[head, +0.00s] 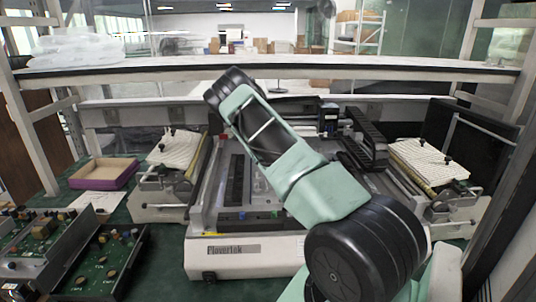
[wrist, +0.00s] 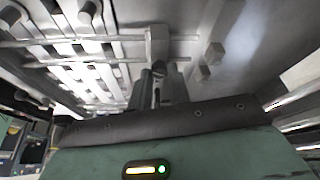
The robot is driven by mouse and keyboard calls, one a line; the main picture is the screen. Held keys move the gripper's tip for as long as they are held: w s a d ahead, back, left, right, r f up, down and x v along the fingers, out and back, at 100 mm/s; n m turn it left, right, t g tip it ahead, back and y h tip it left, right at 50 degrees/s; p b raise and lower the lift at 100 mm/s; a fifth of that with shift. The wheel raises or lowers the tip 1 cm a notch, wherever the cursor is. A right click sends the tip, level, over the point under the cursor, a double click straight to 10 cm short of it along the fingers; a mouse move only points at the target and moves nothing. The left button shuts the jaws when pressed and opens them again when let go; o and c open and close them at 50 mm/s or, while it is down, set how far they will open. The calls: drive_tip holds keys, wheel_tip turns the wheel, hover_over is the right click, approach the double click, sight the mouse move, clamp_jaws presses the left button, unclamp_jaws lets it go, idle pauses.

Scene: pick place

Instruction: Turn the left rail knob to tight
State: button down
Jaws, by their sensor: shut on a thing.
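In the wrist view, the two dark fingers of my gripper (wrist: 160,88) are close together, shut on a small grey piece that I take to be the left rail knob. A pale grey block (wrist: 157,45) on thin metal rods is right at the fingertips. The fingers cover most of the knob, so its turn position cannot be read. In the head view, my arm crosses over the white Plovertek machine (head: 285,262), and its wrist hides the gripper and the knob.
Feeder units with striped covers stand left (head: 178,147) and right (head: 428,159) of the machine. A purple-sided box (head: 104,174) and a dark tray of circuit boards (head: 105,262) are at the left. A white shelf (head: 400,66) spans the back.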

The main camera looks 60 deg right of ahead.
drive_tip(key=shift+w, duration=0.1)
idle(0.3)
drive_tip(key=c, duration=1.3)
unclamp_jaws()
drive_tip(key=b+v, duration=0.3)
drive_tip(key=v, duration=1.4)
drive_tip(key=shift+r, duration=0.25)
